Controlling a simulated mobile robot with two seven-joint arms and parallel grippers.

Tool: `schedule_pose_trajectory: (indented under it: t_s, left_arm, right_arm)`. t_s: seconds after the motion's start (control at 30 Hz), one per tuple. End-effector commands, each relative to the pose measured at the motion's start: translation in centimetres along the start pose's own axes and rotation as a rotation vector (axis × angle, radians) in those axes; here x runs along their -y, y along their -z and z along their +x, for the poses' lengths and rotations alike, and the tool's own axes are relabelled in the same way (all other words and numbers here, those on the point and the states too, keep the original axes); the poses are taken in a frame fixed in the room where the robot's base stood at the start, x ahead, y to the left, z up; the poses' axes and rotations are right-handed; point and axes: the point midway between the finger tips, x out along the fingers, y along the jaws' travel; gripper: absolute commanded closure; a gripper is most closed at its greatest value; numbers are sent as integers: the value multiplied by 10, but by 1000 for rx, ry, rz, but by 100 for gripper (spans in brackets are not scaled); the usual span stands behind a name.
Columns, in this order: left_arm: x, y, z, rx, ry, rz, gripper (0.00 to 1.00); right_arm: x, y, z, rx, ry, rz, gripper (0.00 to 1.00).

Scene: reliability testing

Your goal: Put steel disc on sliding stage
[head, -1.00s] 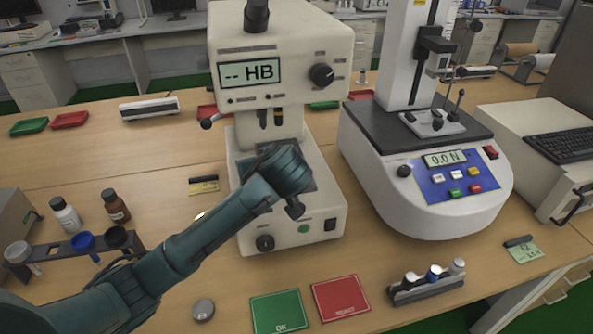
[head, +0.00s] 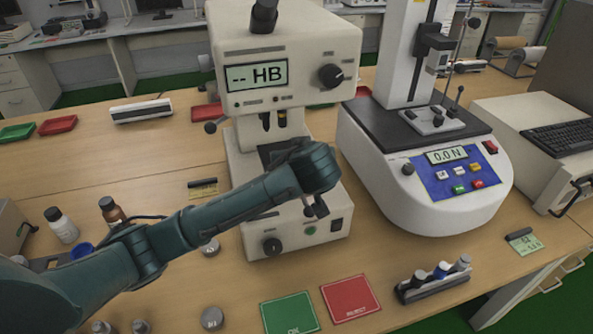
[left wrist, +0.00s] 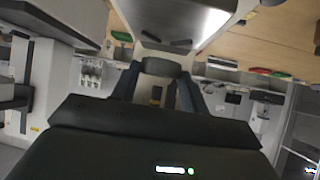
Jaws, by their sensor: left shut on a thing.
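The hardness tester (head: 283,65) with the "HB" display stands at the centre in the head view. Its dark stage (head: 277,150), which I take for the sliding stage, lies under the turret and is partly hidden by my left arm. My left gripper (head: 316,208) is in front of the tester's base, right of and below that stage. In the head view the held thing is hard to make out. My right gripper is out of view.
Loose round silver pieces (head: 212,318) lie at the front left, with another (head: 210,247) beside the tester. Green (head: 289,313) and red (head: 350,298) mats lie in front. Bottles (head: 62,225) stand left.

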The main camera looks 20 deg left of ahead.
Motion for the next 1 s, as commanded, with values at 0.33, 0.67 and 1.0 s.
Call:
schedule_pose_trajectory:
  t_s: [0.33,0.67,1.0]
  left_arm:
    - [0,-30,21,-3,0,0,86]
    - [0,-34,23,-1,0,0,55]
    - [0,-33,22,-1,0,0,34]
  right_arm:
    - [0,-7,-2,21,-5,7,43]
    - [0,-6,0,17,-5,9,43]
    - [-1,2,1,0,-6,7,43]
